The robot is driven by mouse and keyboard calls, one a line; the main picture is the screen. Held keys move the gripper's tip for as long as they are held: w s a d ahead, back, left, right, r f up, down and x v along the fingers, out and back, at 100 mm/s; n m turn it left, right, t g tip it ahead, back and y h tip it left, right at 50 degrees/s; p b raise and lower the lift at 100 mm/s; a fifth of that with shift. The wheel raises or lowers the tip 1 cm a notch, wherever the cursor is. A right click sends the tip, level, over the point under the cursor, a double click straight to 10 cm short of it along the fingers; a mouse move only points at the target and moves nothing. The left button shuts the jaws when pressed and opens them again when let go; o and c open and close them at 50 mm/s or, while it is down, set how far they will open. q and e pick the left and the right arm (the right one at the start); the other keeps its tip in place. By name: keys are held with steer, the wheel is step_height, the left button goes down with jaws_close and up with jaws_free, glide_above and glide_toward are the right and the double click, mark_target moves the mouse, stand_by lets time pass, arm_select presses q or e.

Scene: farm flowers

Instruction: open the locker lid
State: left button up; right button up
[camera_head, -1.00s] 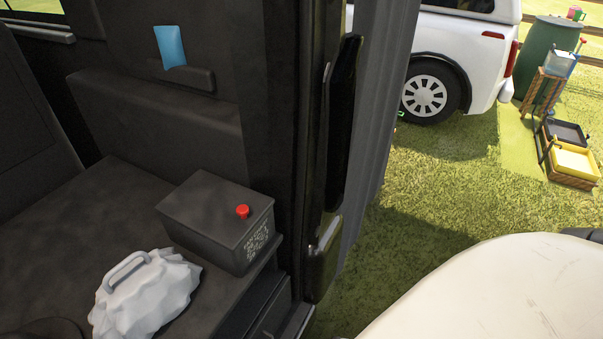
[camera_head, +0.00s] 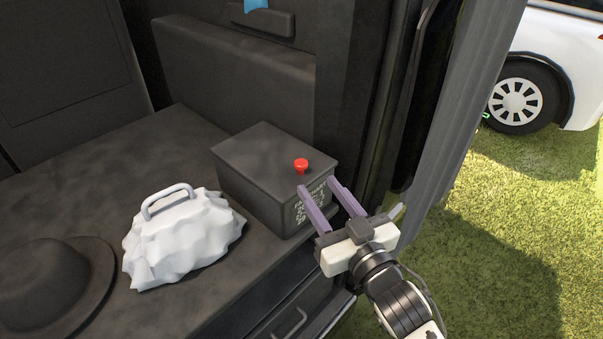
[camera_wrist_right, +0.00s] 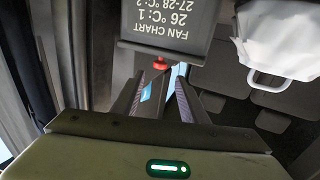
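The locker (camera_head: 262,180) is a dark box with a red knob (camera_head: 301,166) on its lid, near the right end of the dark shelf. The lid looks closed. White lettering covers its right face; the lettering also shows in the right wrist view (camera_wrist_right: 165,25). My right gripper (camera_head: 318,185) is open and empty in front of that face, its purple fingers pointing at the box just below the knob. In the right wrist view the red knob (camera_wrist_right: 161,61) shows beyond and between the fingers. I cannot tell if the fingers touch the box. My left gripper is not in view.
A crumpled white bag (camera_head: 180,240) with a grey handle sits on the shelf (camera_head: 120,165) left of the box. A dark hat (camera_head: 55,285) lies at the far left. A dark door frame (camera_head: 400,110) rises right of the box. Grass lies outside, with a white car (camera_head: 565,60) beyond.

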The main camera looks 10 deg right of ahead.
mark_target(303, 166)
steer(key=w, duration=0.3)
steer(key=w+a, duration=0.1)
steer(key=w, duration=0.2)
steer(key=w+a, duration=0.1)
steer(key=w, duration=0.2)
steer(key=shift+w, duration=0.4)
steer(key=shift+c, duration=0.5)
steer(key=shift+r, duration=0.1)
jaws_close()
